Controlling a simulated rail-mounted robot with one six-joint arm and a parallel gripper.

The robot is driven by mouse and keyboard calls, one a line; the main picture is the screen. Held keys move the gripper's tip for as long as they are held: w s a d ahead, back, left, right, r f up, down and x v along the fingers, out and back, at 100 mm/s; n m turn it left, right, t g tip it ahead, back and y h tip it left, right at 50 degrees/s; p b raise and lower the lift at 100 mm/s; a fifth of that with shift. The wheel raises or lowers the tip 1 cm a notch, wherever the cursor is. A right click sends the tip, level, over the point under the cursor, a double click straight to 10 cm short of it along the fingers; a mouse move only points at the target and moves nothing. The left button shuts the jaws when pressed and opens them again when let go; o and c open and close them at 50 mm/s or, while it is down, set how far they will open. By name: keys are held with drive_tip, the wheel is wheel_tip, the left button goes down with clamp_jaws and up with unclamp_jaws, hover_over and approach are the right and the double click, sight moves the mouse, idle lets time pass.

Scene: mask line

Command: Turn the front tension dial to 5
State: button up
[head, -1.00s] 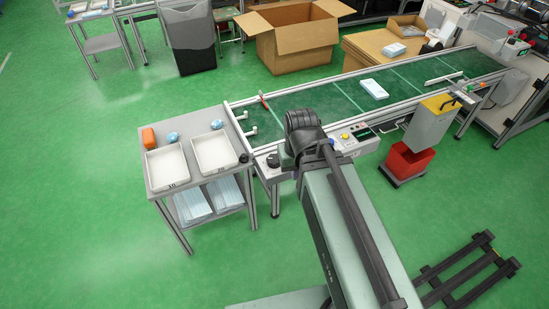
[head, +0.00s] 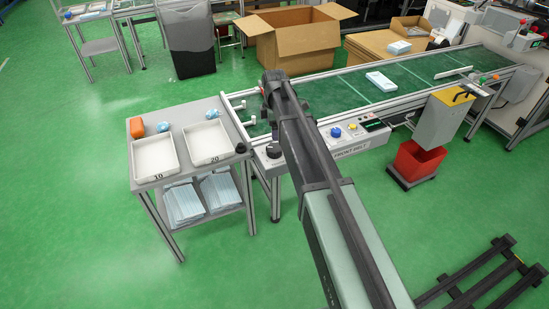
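The front belt's control panel (head: 361,142) runs along the near side of the green conveyor and bears the label FRONT BELT. A black round knob (head: 273,151) sits at its left end. A blue knob (head: 336,132), a yellow knob (head: 352,127) and a small lit display (head: 374,123) sit further right. I cannot tell from labels which one is the tension dial, nor read any setting. My arm crosses the middle of the panel, and its dark wrist is over the conveyor's left end, beyond the black knob. My gripper's fingers are hidden behind the wrist.
A grey table (head: 183,113) at left holds two white trays, an orange object (head: 136,127) and blue items. A mask pack (head: 380,81) lies on the conveyor (head: 335,95). A grey box (head: 444,116) and a red bin (head: 415,162) stand at right. Green floor in front is mostly clear.

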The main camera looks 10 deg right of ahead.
sight(274, 147)
wheel_tip(274, 147, down, 11)
drive_tip(key=n+b, duration=0.3)
drive_tip(key=b, duration=0.8)
drive_tip(key=shift+s+r+n, duration=0.1)
drive_tip(key=shift+r+n, duration=0.05)
drive_tip(key=shift+n, duration=0.25)
drive_tip(key=shift+r, duration=0.15)
drive_tip(key=shift+c, duration=0.3)
drive_tip(key=c, duration=0.9)
